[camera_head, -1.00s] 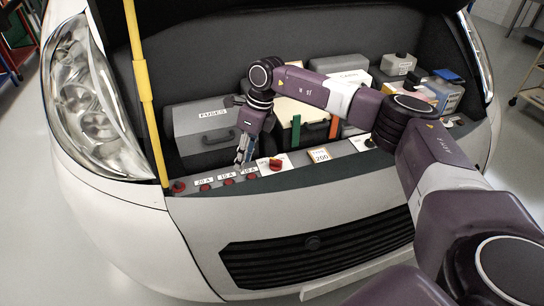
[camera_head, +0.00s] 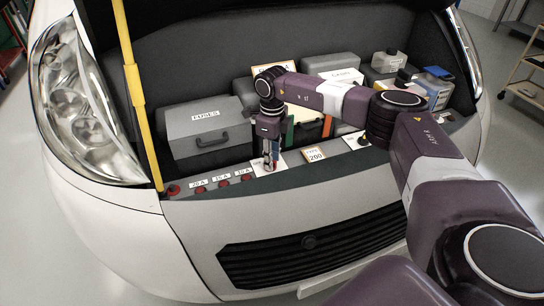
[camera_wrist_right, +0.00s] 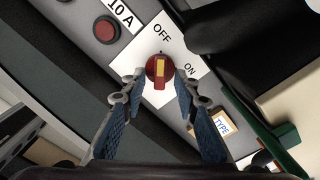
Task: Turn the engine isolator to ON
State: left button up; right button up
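The engine isolator (camera_wrist_right: 159,70) is a red rotary knob with a yellow bar on a white plate (camera_wrist_right: 180,52) marked OFF and ON. The bar lies roughly in line with the OFF label, and ON is to its right. In the right wrist view my right gripper (camera_wrist_right: 160,78) is open, its two fingertips on either side of the knob, with small gaps showing. Whether they reach down to its depth is unclear. My left gripper is not in view.
Several red buttons with ampere labels (camera_head: 222,182) line the ledge to the left; one marked 10 A (camera_wrist_right: 105,30) is close by. A FUSES box (camera_head: 203,128) stands behind them. A TYPE 200 card (camera_head: 314,154) is just right. A yellow prop rod (camera_head: 137,90) rises at left.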

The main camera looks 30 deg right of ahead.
grip_shut()
jog(key=shift+r+m, duration=0.1)
jog(key=shift+m, duration=0.3)
jog(key=m, duration=0.3)
jog(key=shift+a+p, duration=0.1)
jog(key=shift+p, duration=0.25)
jog(key=m, duration=0.3)
jog(key=shift+a+m+p, duration=0.1)
jog(key=shift+m+p, duration=0.2)
jog(key=shift+p, duration=0.05)
jog(key=m+p, duration=0.1)
jog(key=m, duration=0.4)
jog(key=shift+w+a+r, duration=0.1)
jog(key=shift+a, duration=0.05)
jog(key=m+p, duration=0.1)
jog(key=m, duration=0.4)
jog(key=shift+w, duration=0.15)
jog(key=shift+m, duration=0.5)
